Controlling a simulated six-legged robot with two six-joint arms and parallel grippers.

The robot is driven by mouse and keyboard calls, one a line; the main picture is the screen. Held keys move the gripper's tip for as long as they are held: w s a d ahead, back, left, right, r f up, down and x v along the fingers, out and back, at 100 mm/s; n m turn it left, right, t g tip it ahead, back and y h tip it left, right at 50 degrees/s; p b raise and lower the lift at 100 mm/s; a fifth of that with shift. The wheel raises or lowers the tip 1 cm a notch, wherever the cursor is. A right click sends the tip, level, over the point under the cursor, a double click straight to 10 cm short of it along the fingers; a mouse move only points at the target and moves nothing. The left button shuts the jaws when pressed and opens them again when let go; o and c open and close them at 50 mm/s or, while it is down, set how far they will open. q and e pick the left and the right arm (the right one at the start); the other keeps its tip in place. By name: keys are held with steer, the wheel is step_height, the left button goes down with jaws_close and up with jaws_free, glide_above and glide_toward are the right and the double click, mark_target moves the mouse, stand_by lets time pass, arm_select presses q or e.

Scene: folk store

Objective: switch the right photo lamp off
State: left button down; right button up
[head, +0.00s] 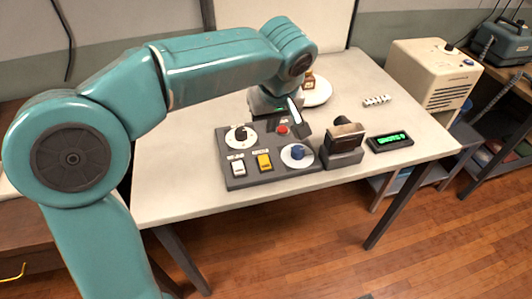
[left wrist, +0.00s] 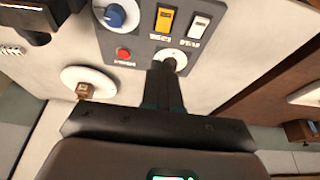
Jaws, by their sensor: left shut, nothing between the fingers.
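A dark control panel (head: 270,177) lies on the white table. It carries a white rocker switch (head: 238,168), a yellow rocker switch (head: 264,162), a blue knob (head: 297,152), a red button (head: 282,130) and a black knob on a white dial (head: 238,142). The labels are too small to read. My left gripper (left wrist: 166,72) is shut and empty, its tips at the white dial in the left wrist view; contact is unclear. The white (left wrist: 200,27) and yellow (left wrist: 164,20) switches lie beyond its tips. I cannot identify a photo lamp. My right gripper is not in view.
A dark device (head: 343,145) and a green-lit display (head: 390,142) stand right of the panel. A cream box (head: 432,75) stands at the right.

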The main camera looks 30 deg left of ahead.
arm_select(q)
glide_toward(265, 157)
steer(key=x, duration=0.5)
steer(key=shift+a+f, duration=0.2)
steer(key=shift+f, duration=0.55)
